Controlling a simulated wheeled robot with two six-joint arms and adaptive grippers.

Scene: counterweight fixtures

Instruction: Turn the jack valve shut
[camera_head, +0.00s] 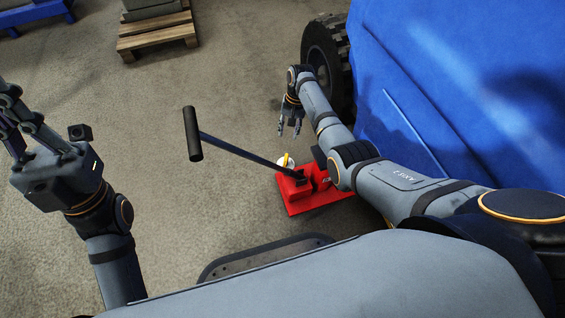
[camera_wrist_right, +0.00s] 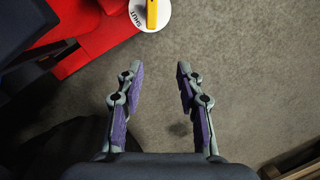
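The red jack (camera_head: 305,195) sits on the floor, with a long black lever (camera_head: 235,148) rising to the upper left. Its valve is a yellow handle (camera_head: 286,159) on a white disc (camera_head: 282,166). In the right wrist view the yellow handle (camera_wrist_right: 152,14) and white disc (camera_wrist_right: 162,22) are cut by the top edge; the disc reads "SHUT" at its left. My right gripper (camera_head: 289,131) is open and empty, pointing down just beyond the valve, apart from it. Its fingers also show in the right wrist view (camera_wrist_right: 158,80). My left gripper (camera_head: 10,112) is open and empty at the left edge, far from the jack.
A large blue body (camera_head: 470,90) with a black tyre (camera_head: 326,55) stands close right of my right arm. A wooden pallet (camera_head: 157,36) with grey blocks is at the back left. A blue object (camera_head: 32,14) is in the top left corner.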

